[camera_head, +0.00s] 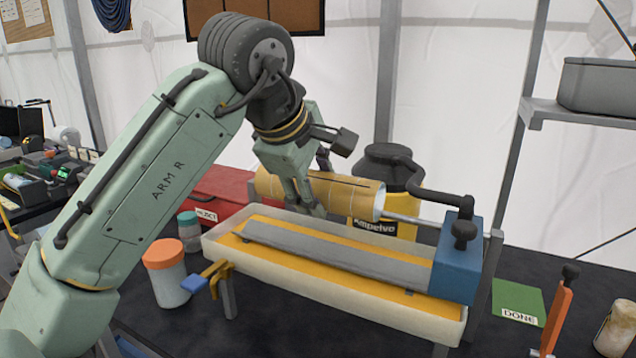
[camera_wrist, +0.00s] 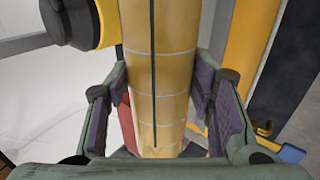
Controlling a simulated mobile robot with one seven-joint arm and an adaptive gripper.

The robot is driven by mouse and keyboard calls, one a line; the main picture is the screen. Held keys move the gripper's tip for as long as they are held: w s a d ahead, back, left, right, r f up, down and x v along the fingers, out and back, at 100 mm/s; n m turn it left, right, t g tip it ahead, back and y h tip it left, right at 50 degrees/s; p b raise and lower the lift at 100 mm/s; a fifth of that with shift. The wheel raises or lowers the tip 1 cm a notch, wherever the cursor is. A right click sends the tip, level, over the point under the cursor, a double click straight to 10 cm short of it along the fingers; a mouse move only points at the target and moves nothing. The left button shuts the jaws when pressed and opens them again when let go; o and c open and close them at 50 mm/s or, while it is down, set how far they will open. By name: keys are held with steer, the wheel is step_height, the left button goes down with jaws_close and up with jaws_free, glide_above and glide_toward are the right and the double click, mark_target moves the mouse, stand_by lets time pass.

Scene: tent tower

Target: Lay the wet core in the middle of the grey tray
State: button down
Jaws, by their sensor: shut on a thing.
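The core (camera_head: 345,194) is a yellow-tan cylinder with a dark lengthwise line. It lies roughly level above the back edge of a long pale-rimmed trough (camera_head: 340,299). My gripper (camera_head: 312,186) is shut on the core from above, near its middle. In the wrist view the core (camera_wrist: 160,50) runs between the two pads of my gripper (camera_wrist: 160,85), with thin pale rings across it. A grey tray-like box (camera_head: 600,86) stands on the shelf at upper right; its inside is hidden. A grey strip (camera_head: 335,255) also runs along the trough.
A blue block (camera_head: 457,260) with a black handle stands at the trough's right end. A yellow black-topped container (camera_head: 392,165) is close behind the core. An orange-lidded jar (camera_head: 167,275) stands at front left. A green DONE mat (camera_head: 518,300) lies at right.

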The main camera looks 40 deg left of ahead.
steer(key=shift+w+d, duration=0.15)
steer(key=shift+f+b, duration=2.95)
steer(key=shift+f, duration=1.2)
steer(key=shift+f, duration=0.25)
steer(key=c, duration=0.7)
jaws_free()
steer(key=shift+c, duration=0.2)
steer(key=shift+o, duration=0.3)
steer(key=shift+r, duration=0.1)
